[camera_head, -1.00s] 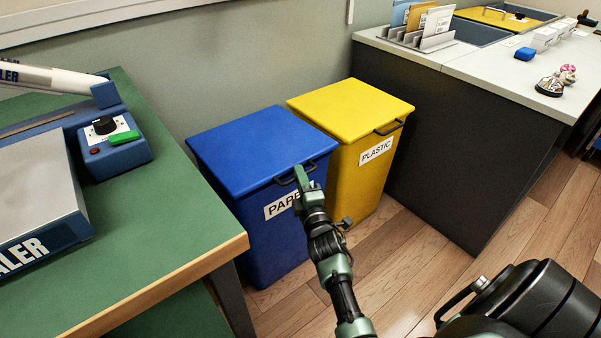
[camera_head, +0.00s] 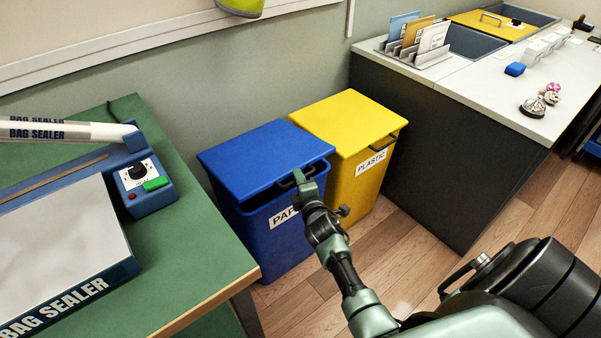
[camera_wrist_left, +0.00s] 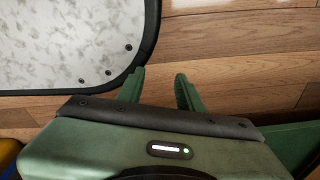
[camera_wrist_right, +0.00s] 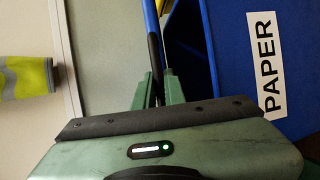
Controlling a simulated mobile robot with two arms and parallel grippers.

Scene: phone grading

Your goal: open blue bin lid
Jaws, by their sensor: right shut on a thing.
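The blue bin (camera_head: 265,240) stands on the floor with its white paper label facing out. Its blue lid (camera_head: 255,158) is raised a little at the front, with a dark gap under the front edge. My right gripper (camera_head: 302,178) is shut on the lid's dark handle (camera_wrist_right: 155,52). In the right wrist view the fingers close around the handle, with the edge-on lid and the PAPER label (camera_wrist_right: 268,75) beyond. My left gripper (camera_wrist_left: 160,88) is open and empty above the wood floor, seen only in the left wrist view.
A yellow plastic bin (camera_head: 362,185) stands shut, right beside the blue bin. A green table (camera_head: 190,245) with a bag sealer is at the left. A dark-sided counter (camera_head: 430,150) is at the right. The wall is close behind the bins.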

